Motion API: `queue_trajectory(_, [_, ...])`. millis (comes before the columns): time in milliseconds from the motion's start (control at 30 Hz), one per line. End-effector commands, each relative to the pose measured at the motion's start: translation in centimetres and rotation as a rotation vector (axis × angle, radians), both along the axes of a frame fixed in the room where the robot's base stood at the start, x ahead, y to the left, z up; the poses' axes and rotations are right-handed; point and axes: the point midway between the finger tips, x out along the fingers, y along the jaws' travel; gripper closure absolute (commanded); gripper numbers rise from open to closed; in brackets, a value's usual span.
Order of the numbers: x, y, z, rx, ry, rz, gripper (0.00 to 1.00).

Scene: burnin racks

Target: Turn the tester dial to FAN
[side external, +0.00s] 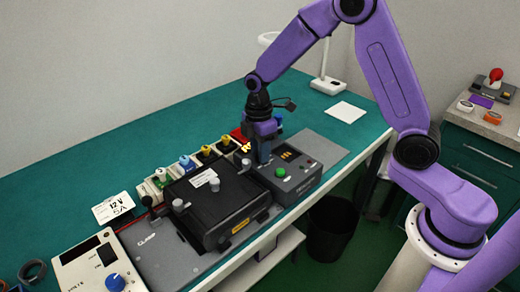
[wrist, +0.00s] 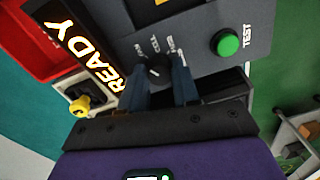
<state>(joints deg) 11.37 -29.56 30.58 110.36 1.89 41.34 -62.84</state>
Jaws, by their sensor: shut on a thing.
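The tester (side external: 304,186) is a grey box at the right end of the bench equipment, with a green TEST button (wrist: 227,43) on its top. Its small black dial (wrist: 155,69) shows in the wrist view between the fingertips, with small labels around it; the left one seems to read FAN. My gripper (wrist: 160,78) points down at the tester and is shut on the dial. In the side view my gripper (side external: 264,160) hides the dial. I cannot tell clearly which label the dial's pointer faces.
A lit READY sign (wrist: 84,48) stands beside the tester, near a red bin (wrist: 40,62). A black clamped case (side external: 222,205) sits close on the left. Several small coloured-knob units (side external: 187,163) line the back. The bench right of the tester holds a grey mat (side external: 318,142).

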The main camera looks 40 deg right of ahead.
Motion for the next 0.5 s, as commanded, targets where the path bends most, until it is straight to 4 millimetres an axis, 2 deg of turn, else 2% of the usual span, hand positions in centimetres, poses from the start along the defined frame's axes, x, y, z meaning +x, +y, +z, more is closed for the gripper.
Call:
queue_trajectory(267, [0.04,0.12,0.01,0.001,-0.002,0.004,1.00])
queue_trajectory(300, [0.04,0.14,0.01,0.001,-0.002,0.004,0.59])
queue_trajectory(333, [0.03,0.13,0.01,0.001,-0.002,0.004,0.50])
queue_trajectory(367, [0.03,0.13,0.01,0.001,-0.002,0.004,0.44])
queue_trajectory(500, [0.01,0.08,0.00,0.001,-0.001,0.002,0.44])
